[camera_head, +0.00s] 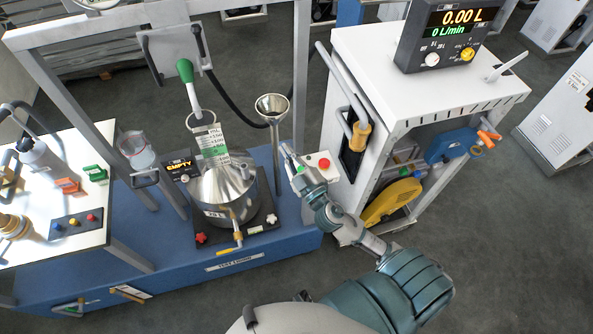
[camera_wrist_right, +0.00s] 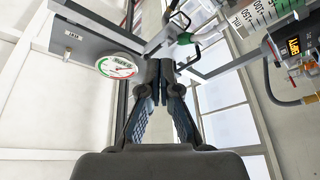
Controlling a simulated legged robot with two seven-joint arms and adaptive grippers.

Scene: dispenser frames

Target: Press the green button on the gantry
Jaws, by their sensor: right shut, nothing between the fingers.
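A small white button panel (camera_head: 319,176) sits beside the gantry's right post (camera_head: 299,90), to the right of the steel funnel. A red button (camera_head: 324,163) shows on it. A green spot, perhaps the green button, shows at its left edge, partly hidden by my right gripper. My right gripper (camera_head: 287,149) is at the panel's left side, its fingertips above and left of the panel. I cannot tell if it touches. In the right wrist view the fingers (camera_wrist_right: 163,66) are shut and empty, and no button shows there. My left gripper is not in view.
A steel can (camera_head: 225,190) with a funnel (camera_head: 272,104) beside it stands on the blue bench. A green-handled nozzle (camera_head: 185,70) hangs above it. The white dispenser cabinet (camera_head: 345,105) stands close on the right. A round gauge (camera_wrist_right: 117,66) shows in the wrist view.

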